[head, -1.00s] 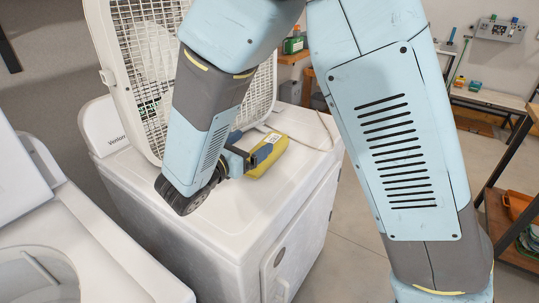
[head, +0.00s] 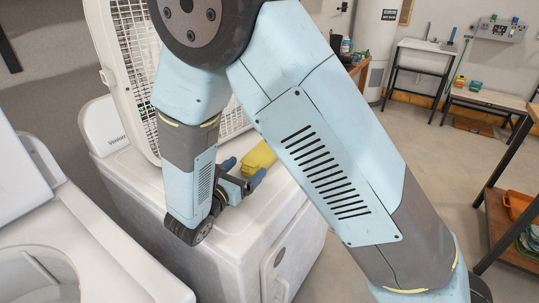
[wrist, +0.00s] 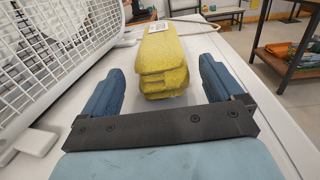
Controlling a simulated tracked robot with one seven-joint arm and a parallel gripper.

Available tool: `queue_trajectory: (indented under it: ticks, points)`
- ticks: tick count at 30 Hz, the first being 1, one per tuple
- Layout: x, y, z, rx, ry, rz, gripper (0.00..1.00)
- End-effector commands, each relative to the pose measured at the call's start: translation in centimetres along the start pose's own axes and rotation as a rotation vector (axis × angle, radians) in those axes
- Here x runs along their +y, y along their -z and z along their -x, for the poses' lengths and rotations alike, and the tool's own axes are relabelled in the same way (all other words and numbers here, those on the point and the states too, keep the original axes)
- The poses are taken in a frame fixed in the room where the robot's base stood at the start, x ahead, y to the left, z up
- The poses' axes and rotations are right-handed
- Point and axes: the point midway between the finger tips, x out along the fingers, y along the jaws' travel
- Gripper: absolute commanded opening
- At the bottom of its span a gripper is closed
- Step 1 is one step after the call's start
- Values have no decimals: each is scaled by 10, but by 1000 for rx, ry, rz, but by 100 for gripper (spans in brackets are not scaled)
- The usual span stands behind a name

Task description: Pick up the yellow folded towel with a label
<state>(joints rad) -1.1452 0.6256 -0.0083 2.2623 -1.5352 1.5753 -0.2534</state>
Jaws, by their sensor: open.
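The yellow folded towel (wrist: 163,66) lies on the white machine's top in the wrist view, its folded layers facing me and a white label (wrist: 158,27) on its far upper part. In the head view the towel (head: 259,157) is partly hidden behind my arm. My gripper (wrist: 158,75) is open, with blue fingers on either side of the towel's near end. There are gaps between the fingers and the towel. In the head view my gripper (head: 243,170) is low over the machine top, close to the towel's near end.
The white machine (head: 245,235) carries a white fan (head: 127,50) with a grille, standing left of the towel and close to my gripper. A second open-lidded white machine (head: 85,270) is at the lower left. A shelf (head: 500,220) stands at the right.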

Motion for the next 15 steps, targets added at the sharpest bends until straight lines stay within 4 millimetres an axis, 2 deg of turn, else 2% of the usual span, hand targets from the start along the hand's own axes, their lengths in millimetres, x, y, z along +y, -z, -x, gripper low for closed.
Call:
queue_trajectory:
  ticks: [4, 10, 15]
  points:
    - [-1, 0, -12, 0, 3, 0, 94]
    - [-1, 0, -43, 0, 4, 0, 94]
    - [-1, 0, -60, 0, 2, 0, 94]
